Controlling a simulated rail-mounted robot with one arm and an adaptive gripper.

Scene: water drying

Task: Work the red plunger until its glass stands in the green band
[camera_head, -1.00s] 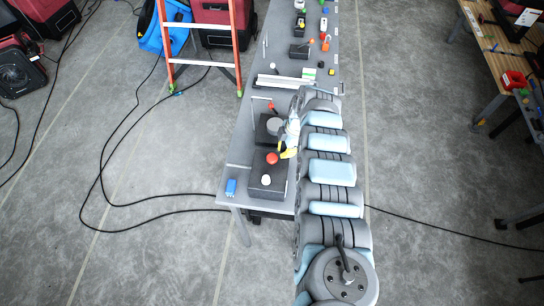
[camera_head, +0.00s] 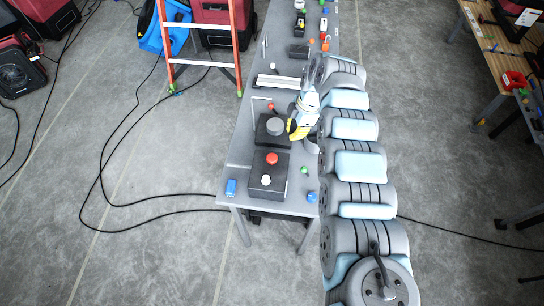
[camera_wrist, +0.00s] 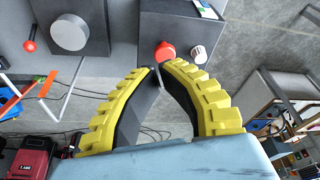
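The red plunger (camera_head: 271,158) is a round red cap on a dark block (camera_head: 257,190), with a white knob (camera_head: 266,180) beside it. In the wrist view the red plunger (camera_wrist: 165,50) lies just beyond my fingertips, with the white knob (camera_wrist: 198,52) to its right. My gripper (camera_head: 291,135) has yellow ribbed fingers and is up and right of the red plunger, apart from it. In the wrist view its fingertips (camera_wrist: 160,68) come close together with nothing seen held. I cannot make out the glass, its level or a green band.
A second dark block with a round grey knob (camera_head: 275,126) stands behind, near a red-tipped lever (camera_head: 270,106). A blue object (camera_head: 231,187) sits at the bench's left front corner. Small green (camera_head: 304,170) and blue (camera_head: 311,197) items lie right of the plunger block.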

